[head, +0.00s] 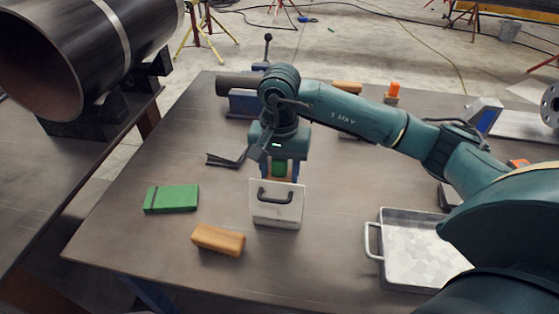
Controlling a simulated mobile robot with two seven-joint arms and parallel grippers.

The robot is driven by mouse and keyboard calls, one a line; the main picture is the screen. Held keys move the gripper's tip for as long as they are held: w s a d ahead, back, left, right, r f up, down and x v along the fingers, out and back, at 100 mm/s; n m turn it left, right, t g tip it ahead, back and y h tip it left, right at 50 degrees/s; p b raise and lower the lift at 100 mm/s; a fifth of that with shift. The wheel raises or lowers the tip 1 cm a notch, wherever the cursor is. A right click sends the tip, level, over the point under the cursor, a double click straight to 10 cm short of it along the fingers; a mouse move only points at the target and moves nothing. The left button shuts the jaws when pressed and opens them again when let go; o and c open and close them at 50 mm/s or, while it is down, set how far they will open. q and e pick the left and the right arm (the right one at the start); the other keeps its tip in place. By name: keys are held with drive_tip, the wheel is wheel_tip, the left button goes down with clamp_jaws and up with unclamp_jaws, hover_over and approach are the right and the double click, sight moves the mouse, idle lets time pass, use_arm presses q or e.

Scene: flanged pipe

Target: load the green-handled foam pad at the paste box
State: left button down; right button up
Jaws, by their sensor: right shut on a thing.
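The paste box (276,218) appears to be the small pale box with a dark handle on its near panel, standing near the middle of the table. My right gripper (280,172) points down just behind and above that panel. It is shut on the green handle of the foam pad (279,168). The pad's foam is mostly hidden by the gripper and the panel, so I cannot tell whether it touches paste. My left gripper is not in view.
A green block (172,198) and a tan block (218,239) lie left and front-left of the box. A dark flat piece (227,155) lies behind. A metal tray (383,268) stands at the right. A large pipe (75,55) rests on another table at left.

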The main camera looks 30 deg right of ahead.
drive_tip(key=shift+f, duration=0.25)
wheel_tip(320, 180, down, 4)
drive_tip(key=shift+f+b, duration=0.1)
drive_tip(key=shift+b, duration=0.95)
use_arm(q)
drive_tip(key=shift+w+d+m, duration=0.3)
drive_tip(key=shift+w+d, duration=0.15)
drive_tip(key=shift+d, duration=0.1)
use_arm(e)
drive_tip(key=shift+f, duration=0.5)
use_arm(q)
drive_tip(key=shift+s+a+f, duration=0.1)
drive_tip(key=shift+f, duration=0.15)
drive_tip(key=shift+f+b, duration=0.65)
drive_tip(key=shift+b, duration=0.4)
use_arm(e)
drive_tip(key=shift+s+f, duration=0.1)
drive_tip(key=shift+f, duration=0.55)
